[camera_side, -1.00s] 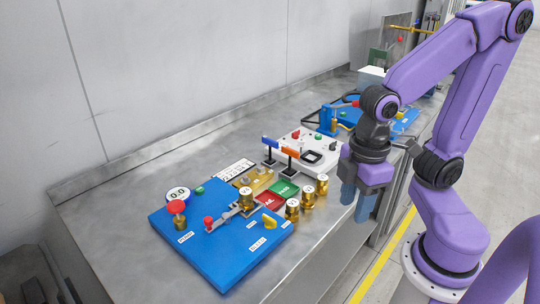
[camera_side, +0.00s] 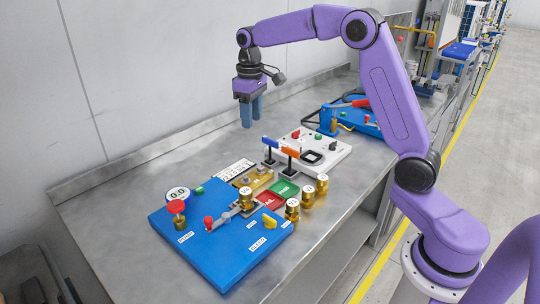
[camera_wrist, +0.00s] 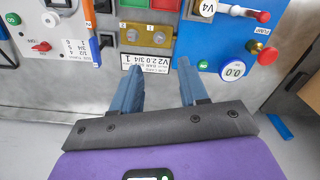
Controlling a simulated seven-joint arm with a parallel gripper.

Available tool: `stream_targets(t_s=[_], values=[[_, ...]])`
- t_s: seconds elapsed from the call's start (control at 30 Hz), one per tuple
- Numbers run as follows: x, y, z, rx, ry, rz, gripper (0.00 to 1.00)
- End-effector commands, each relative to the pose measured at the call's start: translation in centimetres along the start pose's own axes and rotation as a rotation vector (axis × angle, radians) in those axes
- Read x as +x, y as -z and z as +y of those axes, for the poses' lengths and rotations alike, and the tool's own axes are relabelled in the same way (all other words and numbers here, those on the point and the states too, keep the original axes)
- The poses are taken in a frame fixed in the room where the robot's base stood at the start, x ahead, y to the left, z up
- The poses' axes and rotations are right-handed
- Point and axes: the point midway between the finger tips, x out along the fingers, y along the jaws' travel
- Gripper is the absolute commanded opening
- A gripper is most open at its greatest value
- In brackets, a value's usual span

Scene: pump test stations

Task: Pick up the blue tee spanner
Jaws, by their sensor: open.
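The blue tee spanner (camera_side: 270,141) stands upright on a small black stand, its blue bar handle on top. An orange tee spanner (camera_side: 290,152) stands just in front of it. My gripper (camera_side: 251,122) is open and empty, pointing down, behind and above the spanners on the wall side. In the wrist view, the open fingers (camera_wrist: 160,66) show apart with nothing between them. The blue bar (camera_wrist: 95,50) lies to their left there, with the orange bar (camera_wrist: 88,13) beyond it.
A blue pump panel (camera_side: 225,262) with knobs and a gauge is at the front left. Brass fittings (camera_side: 307,194) stand by the red and green trays (camera_side: 284,190). A white control box (camera_side: 330,150) is right of the spanners. Bare bench lies toward the wall.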

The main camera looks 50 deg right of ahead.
Motion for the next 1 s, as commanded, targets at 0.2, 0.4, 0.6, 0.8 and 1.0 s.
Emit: stream_targets(t_s=[0.2,0.4,0.6,0.8,1.0], values=[[1.1,2.0,9.0,0.168,0.0,-0.006,0.44],[1.8,1.9,14.4,0.262,0.0,-0.007,0.44],[2.6,1.6,15.9,0.29,0.001,-0.009,0.44],[5.9,1.5,15.9,0.29,0.002,-0.012,0.44],[9.7,1.4,15.8,0.29,0.002,-0.012,0.44]])
